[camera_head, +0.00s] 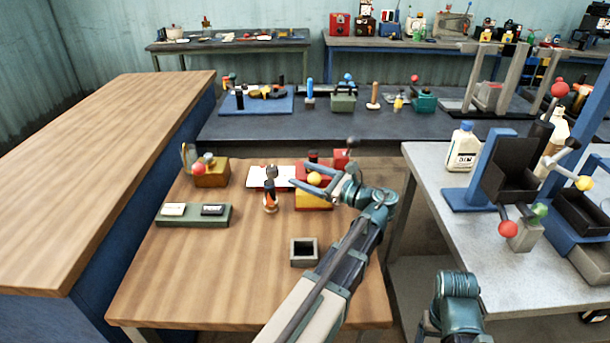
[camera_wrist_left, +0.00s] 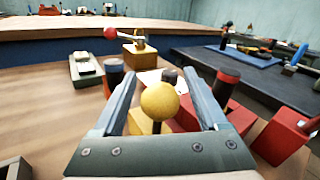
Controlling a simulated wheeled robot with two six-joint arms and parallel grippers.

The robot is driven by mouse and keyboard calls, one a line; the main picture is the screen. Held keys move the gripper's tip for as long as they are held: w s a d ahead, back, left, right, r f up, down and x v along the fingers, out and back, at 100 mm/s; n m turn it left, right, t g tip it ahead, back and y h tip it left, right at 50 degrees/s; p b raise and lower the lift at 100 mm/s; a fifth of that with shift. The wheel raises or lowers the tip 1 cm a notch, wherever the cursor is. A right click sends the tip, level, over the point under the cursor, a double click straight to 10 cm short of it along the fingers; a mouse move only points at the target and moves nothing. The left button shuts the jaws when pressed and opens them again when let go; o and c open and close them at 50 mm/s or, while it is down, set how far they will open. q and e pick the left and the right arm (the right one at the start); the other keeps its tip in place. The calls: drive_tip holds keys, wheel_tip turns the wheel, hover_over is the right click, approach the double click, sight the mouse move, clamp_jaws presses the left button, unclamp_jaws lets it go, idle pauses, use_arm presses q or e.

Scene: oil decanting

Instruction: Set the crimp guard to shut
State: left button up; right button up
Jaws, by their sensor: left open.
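No readable label marks the crimp guard. A lever with a yellow ball knob (camera_head: 314,179) rises from a red and yellow block (camera_head: 312,201) on the wooden table. My left gripper (camera_head: 307,182) is open at this knob. In the left wrist view the yellow knob (camera_wrist_left: 160,100) on its dark stalk stands between the two spread fingers (camera_wrist_left: 163,88), with visible space on both sides. The block's base is mostly hidden behind the gripper. My right gripper is out of view; only a teal part of my right arm shows at the bottom.
An ochre box with a red-ball lever (camera_head: 211,175) stands at the back left. A dark-and-orange upright piece (camera_head: 270,197) stands left of the block. A green tray (camera_head: 194,215) lies left, a grey open box (camera_head: 304,252) in front. The table's left front is clear.

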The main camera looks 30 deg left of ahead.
use_arm(q)
drive_tip(key=shift+a, duration=0.15)
clamp_jaws()
idle(0.4)
idle(1.0)
